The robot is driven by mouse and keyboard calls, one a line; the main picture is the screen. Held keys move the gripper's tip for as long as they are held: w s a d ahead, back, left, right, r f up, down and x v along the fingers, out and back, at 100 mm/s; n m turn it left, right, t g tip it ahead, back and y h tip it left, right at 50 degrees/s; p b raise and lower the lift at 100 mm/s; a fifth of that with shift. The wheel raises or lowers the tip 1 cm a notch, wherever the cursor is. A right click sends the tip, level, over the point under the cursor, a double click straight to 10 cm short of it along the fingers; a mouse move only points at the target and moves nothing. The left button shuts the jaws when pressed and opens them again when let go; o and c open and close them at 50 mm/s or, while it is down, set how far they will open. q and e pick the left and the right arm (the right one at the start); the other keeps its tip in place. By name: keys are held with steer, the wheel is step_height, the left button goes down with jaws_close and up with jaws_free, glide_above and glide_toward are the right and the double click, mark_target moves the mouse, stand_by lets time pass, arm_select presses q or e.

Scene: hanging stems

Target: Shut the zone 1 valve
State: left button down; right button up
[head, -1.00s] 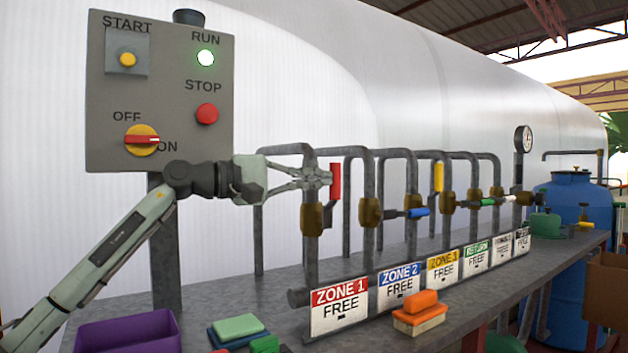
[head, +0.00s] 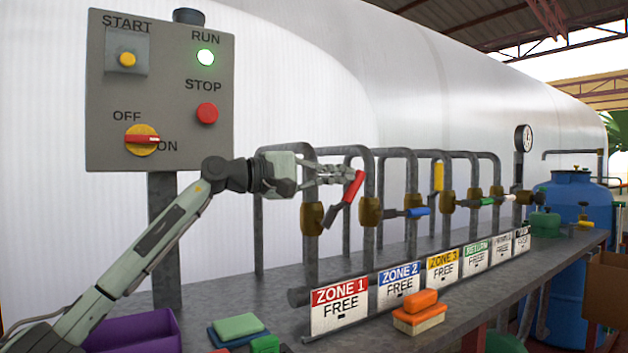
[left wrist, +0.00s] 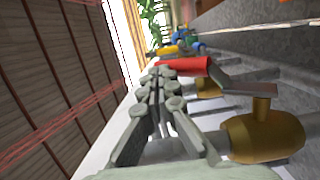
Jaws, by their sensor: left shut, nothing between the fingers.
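The zone 1 valve has a brass body (head: 312,217) on the first pipe, above the red "ZONE 1 FREE" sign (head: 340,305). Its red lever handle (head: 346,190) is tilted, leaning up and to the right. My left gripper (head: 345,175) is shut and empty, its fingertips at the upper part of the red handle. In the left wrist view the fingers (left wrist: 165,85) lie beside the red handle (left wrist: 185,67), seemingly touching it; the brass body (left wrist: 262,136) is at lower right. My right gripper is not in view.
The zone 2 valve has a blue, level handle (head: 418,211); the zone 3 handle (head: 438,177) is yellow and upright. A grey control box (head: 160,90) stands at left. A purple bin (head: 135,333), sponges (head: 236,328) and an orange block (head: 421,303) are on the bench.

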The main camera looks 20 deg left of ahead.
mark_target(352, 182)
arm_select(q)
steer(key=shift+w+d+f, duration=0.25)
steer(key=shift+w+d, duration=0.3)
steer(key=shift+w, duration=0.05)
steer(key=shift+w+d+f+b, duration=0.45)
steer(key=shift+w+d+f, duration=0.2)
steer(key=shift+w, duration=0.2)
steer(key=shift+w+d+f, duration=0.25)
steer(key=shift+w+f, duration=0.05)
steer(key=shift+w, duration=0.1)
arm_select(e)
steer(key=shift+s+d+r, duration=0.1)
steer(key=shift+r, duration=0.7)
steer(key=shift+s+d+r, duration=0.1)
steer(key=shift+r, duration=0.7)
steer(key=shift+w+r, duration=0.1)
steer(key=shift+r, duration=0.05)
arm_select(q)
steer(key=shift+s+a+r, duration=0.15)
steer(key=shift+r, duration=0.3)
steer(key=s+a+r, duration=0.3)
steer(key=a+r, duration=0.2)
steer(key=r, duration=0.6)
steer(key=shift+a+r+p, duration=0.2)
steer(key=shift+a+p, duration=0.1)
steer(key=shift+p, duration=0.1)
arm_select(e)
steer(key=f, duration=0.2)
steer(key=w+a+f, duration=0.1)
